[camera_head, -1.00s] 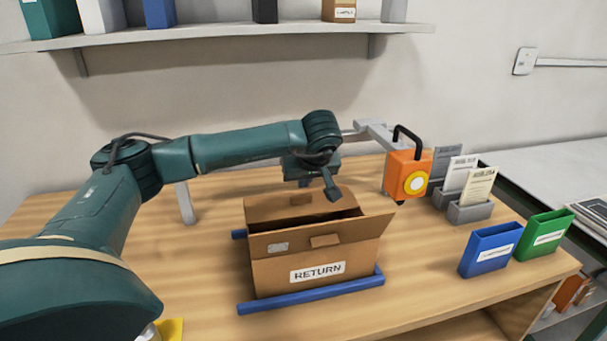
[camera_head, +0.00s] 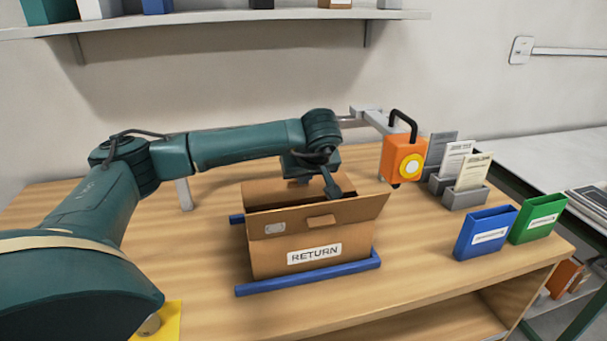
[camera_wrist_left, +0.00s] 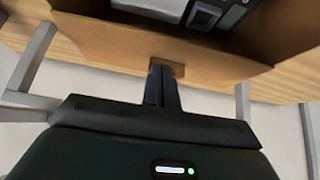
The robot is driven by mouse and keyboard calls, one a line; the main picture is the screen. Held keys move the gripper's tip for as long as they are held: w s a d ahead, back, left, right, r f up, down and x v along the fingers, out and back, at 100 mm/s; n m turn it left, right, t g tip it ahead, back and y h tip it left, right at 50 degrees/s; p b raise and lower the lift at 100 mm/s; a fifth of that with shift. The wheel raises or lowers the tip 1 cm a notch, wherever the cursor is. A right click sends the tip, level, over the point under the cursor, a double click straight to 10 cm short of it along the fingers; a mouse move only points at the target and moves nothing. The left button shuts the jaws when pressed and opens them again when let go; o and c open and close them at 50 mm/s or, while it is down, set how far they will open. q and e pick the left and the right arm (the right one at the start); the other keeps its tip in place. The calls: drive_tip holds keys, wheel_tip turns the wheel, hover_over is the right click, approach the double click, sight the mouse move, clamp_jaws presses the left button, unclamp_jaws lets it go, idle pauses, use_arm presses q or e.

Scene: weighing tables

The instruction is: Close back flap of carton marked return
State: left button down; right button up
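The carton (camera_head: 290,262) marked RETURN stands on blue rails on the wooden table. Its front flap (camera_head: 360,211) is raised and leans toward me. The back flap (camera_head: 272,190) shows behind it, partly hidden by the front flap. In the left wrist view the back flap (camera_wrist_left: 110,46) is open, with contents (camera_wrist_left: 205,18) visible inside. My left gripper (camera_head: 333,190) is over the back side of the carton. In the wrist view its fingers (camera_wrist_left: 163,72) are together with nothing between them, their tips at the flap's edge tab; contact is unclear. My right gripper is out of view.
An orange device (camera_head: 402,158) with a black handle hangs right of the carton. Grey card holders (camera_head: 466,197), a blue bin (camera_head: 485,235) and a green bin (camera_head: 538,220) stand further right. A shelf (camera_head: 220,27) runs above.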

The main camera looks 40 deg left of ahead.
use_arm(q)
drive_tip(key=shift+s+f, duration=0.15)
drive_tip(key=shift+f, duration=0.45)
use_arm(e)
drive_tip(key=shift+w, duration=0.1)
use_arm(q)
drive_tip(key=shift+r, duration=0.1)
drive_tip(key=shift+a+r+p, duration=0.2)
drive_tip(key=shift+r+p, duration=0.45)
drive_tip(key=shift+r, duration=0.1)
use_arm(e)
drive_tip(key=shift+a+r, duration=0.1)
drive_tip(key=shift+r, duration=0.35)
use_arm(q)
drive_tip(key=shift+d+r, duration=0.15)
drive_tip(key=shift+r, duration=0.1)
drive_tip(key=b+v, duration=0.1)
drive_tip(key=v, duration=1.1)
drive_tip(key=shift+d+r, duration=0.15)
drive_tip(key=shift+d, duration=0.05)
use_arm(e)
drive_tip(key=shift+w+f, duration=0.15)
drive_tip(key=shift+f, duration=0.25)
